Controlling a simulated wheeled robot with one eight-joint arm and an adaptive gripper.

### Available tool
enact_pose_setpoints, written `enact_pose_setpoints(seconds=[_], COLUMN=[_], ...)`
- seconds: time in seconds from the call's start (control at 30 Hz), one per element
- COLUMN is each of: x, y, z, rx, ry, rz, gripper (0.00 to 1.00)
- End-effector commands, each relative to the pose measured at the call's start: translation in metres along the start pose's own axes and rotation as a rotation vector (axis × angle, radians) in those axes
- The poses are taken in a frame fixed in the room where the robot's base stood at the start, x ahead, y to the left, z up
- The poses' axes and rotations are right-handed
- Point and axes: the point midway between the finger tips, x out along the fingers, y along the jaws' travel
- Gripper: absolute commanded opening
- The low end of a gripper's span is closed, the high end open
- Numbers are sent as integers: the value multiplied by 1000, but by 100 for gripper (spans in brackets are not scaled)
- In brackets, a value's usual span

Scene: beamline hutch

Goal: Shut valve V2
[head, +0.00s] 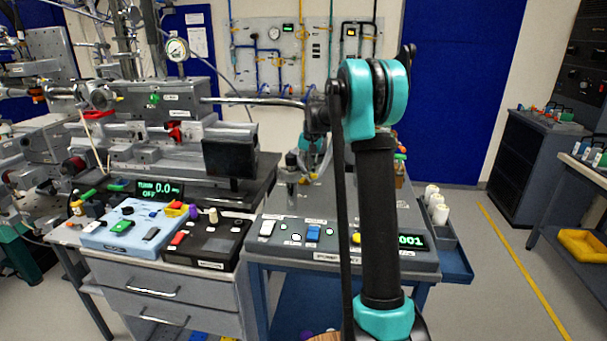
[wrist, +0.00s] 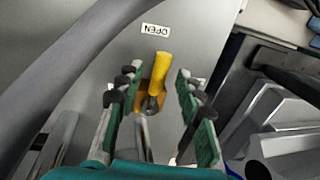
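A valve lever with a yellow grip (wrist: 158,72) shows in the wrist view on a grey panel (wrist: 205,30). Its grip points up toward a white label reading OPEN (wrist: 155,30). No V2 label can be read. My gripper (wrist: 157,82) is open, with one green-padded finger on each side of the lever. The lever is between the fingers, and I see a gap on both sides. A second pale label is mostly hidden behind the right finger. In the head view my arm (head: 378,215) blocks part of the bench, and I cannot make out the lever there.
A control box with a blue switch (head: 313,233) and a green display (head: 411,242) stands in front. A light blue box (head: 130,228) and a black box (head: 205,243) sit to its left. White bottles (head: 437,205) stand at right.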

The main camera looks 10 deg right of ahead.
Motion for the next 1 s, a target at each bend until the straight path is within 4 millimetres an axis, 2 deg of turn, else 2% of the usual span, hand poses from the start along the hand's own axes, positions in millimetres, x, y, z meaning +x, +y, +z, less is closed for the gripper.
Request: enact_pose_setpoints(seconds=[0.3,0.6,1.0], x=[3,3,3], y=[0,0,0], z=[0,0,0], rx=[0,0,2], ry=[0,0,0], rz=[0,0,0], gripper=[37,1,0])
